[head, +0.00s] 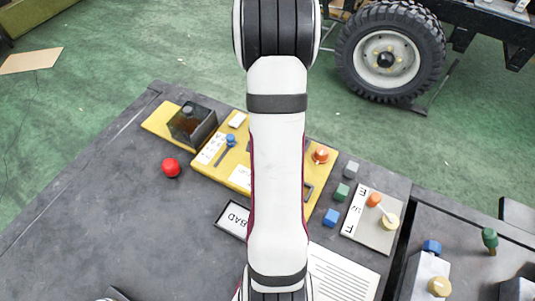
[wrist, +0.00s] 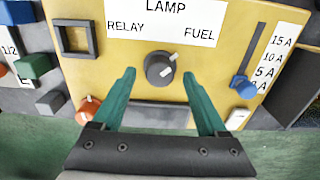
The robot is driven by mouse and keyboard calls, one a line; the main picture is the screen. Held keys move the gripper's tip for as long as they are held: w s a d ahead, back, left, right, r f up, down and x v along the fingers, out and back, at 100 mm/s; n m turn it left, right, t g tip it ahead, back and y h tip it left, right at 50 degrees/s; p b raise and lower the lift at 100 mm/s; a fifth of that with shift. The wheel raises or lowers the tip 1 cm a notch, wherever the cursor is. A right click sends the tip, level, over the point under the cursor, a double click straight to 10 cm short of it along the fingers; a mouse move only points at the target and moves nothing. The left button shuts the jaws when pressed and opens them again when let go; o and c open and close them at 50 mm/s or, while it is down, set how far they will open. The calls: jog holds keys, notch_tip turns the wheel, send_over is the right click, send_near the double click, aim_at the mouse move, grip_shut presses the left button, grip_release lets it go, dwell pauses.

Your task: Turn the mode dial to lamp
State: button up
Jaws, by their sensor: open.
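The mode dial (wrist: 159,70) is a dark round knob on the yellow panel (wrist: 222,65) in the wrist view. Its label plate (wrist: 163,24) reads LAMP above, RELAY at left and FUEL at right. White marks on the dial lie toward its upper right, on the FUEL side. My gripper (wrist: 158,75) is open, with one teal finger on each side of the dial. I cannot tell whether the fingers touch it. In the head view, the yellow panel (head: 205,169) shows, but my arm hides the dial and the gripper.
A blue slider (wrist: 243,87) stands right of the dial beside a 15 A scale. An orange knob (wrist: 89,110) and a square dark frame (wrist: 75,38) are on the left. Green (head: 341,192) and blue (head: 331,217) blocks and a red ball (head: 171,167) lie near the panel.

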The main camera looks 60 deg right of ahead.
jog(key=shift+f, duration=0.7)
jog(key=shift+c, duration=0.2)
grip_shut()
jog(key=n, duration=0.4)
jog(key=shift+n, duration=2.3)
